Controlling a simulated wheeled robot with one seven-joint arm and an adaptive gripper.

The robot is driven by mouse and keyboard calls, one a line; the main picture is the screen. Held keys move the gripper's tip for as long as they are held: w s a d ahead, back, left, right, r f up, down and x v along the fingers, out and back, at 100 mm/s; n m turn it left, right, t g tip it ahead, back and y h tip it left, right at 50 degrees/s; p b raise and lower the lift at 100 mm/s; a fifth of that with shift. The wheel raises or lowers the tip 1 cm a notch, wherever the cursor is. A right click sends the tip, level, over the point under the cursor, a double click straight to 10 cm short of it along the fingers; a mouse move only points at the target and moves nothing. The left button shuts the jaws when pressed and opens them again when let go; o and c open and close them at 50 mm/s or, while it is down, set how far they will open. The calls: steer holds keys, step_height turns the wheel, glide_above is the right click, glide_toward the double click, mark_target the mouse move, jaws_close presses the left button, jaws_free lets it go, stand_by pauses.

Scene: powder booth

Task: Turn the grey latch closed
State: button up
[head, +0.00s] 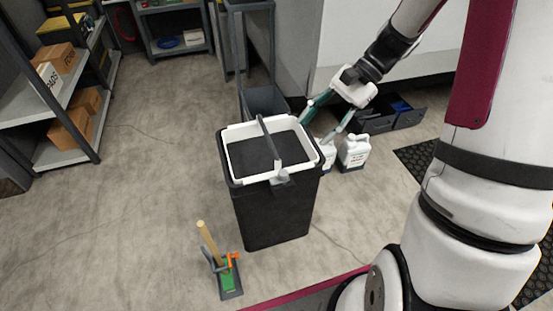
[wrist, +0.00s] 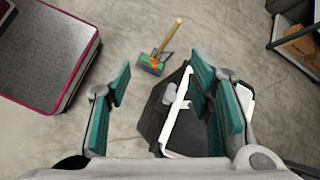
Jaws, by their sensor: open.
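The grey latch (head: 280,178) sits at the front rim of a black bin (head: 272,215) with a white inner frame (head: 242,176). In the wrist view the latch (wrist: 169,97) shows at the bin's edge, between my fingers in the picture. My gripper (head: 318,124) has teal fingers spread wide and is empty, over the bin's right rear side, apart from the latch. In the wrist view my gripper (wrist: 163,85) covers part of the bin. The latch's exact turn angle is hard to tell.
White jugs (head: 354,151) stand on the floor right of the bin. A small green and grey tool with a wooden handle (head: 207,242) lies in front. Shelves with boxes (head: 68,130) stand at left. A grey stand (head: 264,98) is behind the bin. Floor at left is clear.

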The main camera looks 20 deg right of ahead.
mark_target(286, 172)
steer(key=w+d+f+m+t+y+b, duration=0.2)
steer(key=w+d+f+m, duration=0.15)
steer(key=f, duration=0.65)
steer(key=w+d+f+m+t+y+b, duration=0.2)
steer(key=w+d+f+m+y, duration=0.15)
steer(key=f, duration=0.75)
steer(key=shift+m+h, duration=0.4)
steer(key=shift+h, duration=0.05)
steer(key=x, duration=0.4)
steer(key=b+x, duration=0.1)
steer(key=x, duration=0.3)
steer(key=s+x, duration=0.1)
steer(key=x, duration=0.4)
steer(key=shift+a+f, duration=0.1)
steer(key=shift+a, duration=0.05)
steer(key=shift+c, duration=0.6)
jaws_close()
